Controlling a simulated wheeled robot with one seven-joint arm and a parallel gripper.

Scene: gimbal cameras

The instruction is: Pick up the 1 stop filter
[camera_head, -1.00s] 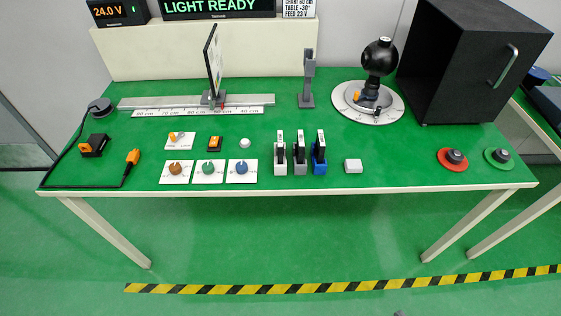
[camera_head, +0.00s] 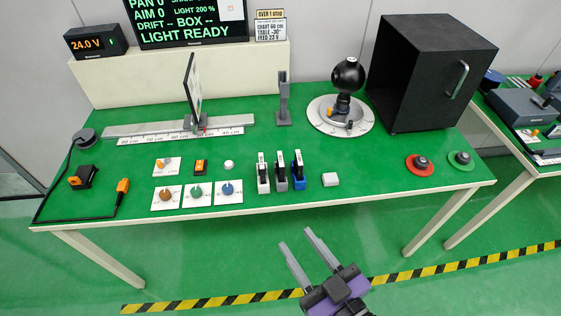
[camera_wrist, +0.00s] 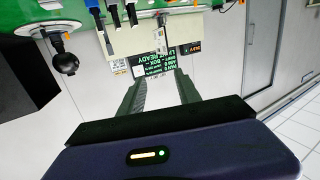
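Three dark filters with white labels at the top stand upright in a row near the table's front edge: one in a white holder (camera_head: 263,184), one in a grey holder (camera_head: 281,183) and one in a blue holder (camera_head: 299,182). The labels are too small to read, so I cannot tell which is the 1 stop filter. My gripper (camera_head: 296,238) is open and empty, in front of the table's front edge and below the filters in the picture. In the wrist view its two fingers (camera_wrist: 160,92) stand apart with nothing between them, and the filter holders show at the top edge.
The floor in front is clear.

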